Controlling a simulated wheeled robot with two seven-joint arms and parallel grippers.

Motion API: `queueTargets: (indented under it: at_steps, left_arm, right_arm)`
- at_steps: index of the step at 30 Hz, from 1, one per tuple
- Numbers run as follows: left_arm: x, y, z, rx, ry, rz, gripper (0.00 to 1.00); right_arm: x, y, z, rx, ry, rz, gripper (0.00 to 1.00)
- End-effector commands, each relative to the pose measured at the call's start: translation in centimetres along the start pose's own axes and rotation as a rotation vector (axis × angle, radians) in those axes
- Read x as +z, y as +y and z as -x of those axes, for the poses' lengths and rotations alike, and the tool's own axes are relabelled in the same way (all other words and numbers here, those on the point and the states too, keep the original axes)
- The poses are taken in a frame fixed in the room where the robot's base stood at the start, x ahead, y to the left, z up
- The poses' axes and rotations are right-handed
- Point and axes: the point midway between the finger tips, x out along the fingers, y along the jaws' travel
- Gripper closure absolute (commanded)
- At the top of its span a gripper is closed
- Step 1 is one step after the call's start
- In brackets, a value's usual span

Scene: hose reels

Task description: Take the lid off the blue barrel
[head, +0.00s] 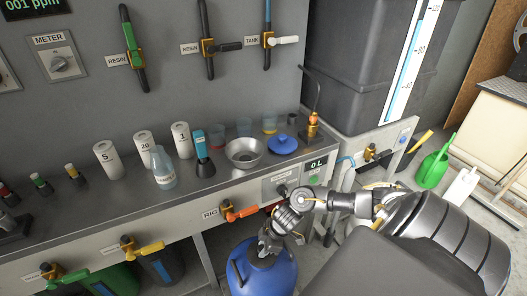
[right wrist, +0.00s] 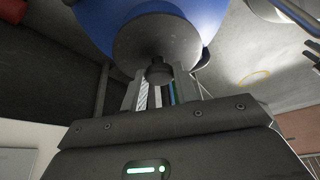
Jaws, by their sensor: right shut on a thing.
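The blue barrel (head: 262,278) stands on the floor below the front of the counter. My right gripper (head: 268,246) is over its top, and the gripper hides most of the lid there. In the right wrist view the lid is a grey disc (right wrist: 157,38) with a dark knob (right wrist: 158,71), in front of the blue barrel (right wrist: 90,22). My right gripper (right wrist: 160,88) is shut on the knob, a finger on each side. I cannot tell whether the lid touches the barrel or is slightly raised. My left gripper is not in view.
The counter (head: 105,214) runs behind the barrel, with an orange-handled RIG valve (head: 236,211) on its front near my arm. A metal bowl (head: 244,152) and a blue lid-like piece (head: 284,145) lie on top. A green watering can (head: 433,168) stands at the right.

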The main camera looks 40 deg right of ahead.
Motion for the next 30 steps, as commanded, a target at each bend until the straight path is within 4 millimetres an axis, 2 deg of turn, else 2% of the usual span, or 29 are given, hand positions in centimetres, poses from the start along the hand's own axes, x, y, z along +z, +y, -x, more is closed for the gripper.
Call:
queueTargets:
  at_steps: [5, 14, 18, 21, 30]
  left_arm:
    - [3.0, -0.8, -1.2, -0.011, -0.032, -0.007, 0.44]
    - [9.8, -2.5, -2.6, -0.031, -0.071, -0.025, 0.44]
    - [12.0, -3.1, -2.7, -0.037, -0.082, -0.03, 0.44]
    - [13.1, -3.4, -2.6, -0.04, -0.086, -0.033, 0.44]
    - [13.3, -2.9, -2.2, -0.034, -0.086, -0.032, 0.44]
  right_arm:
    - [-1.2, 0.0, 2.8, 0.001, 0.002, 0.003, 0.93]
    - [-2.1, -4.9, 8.6, -0.001, 0.001, 0.004, 0.93]
    - [-1.7, -8.1, 10.0, -0.004, 0.0, 0.003, 0.93]
    - [-1.6, -9.8, 11.0, -0.003, 0.0, 0.002, 0.93]
    - [-1.3, -13.0, 12.5, -0.001, 0.0, 0.0, 0.93]
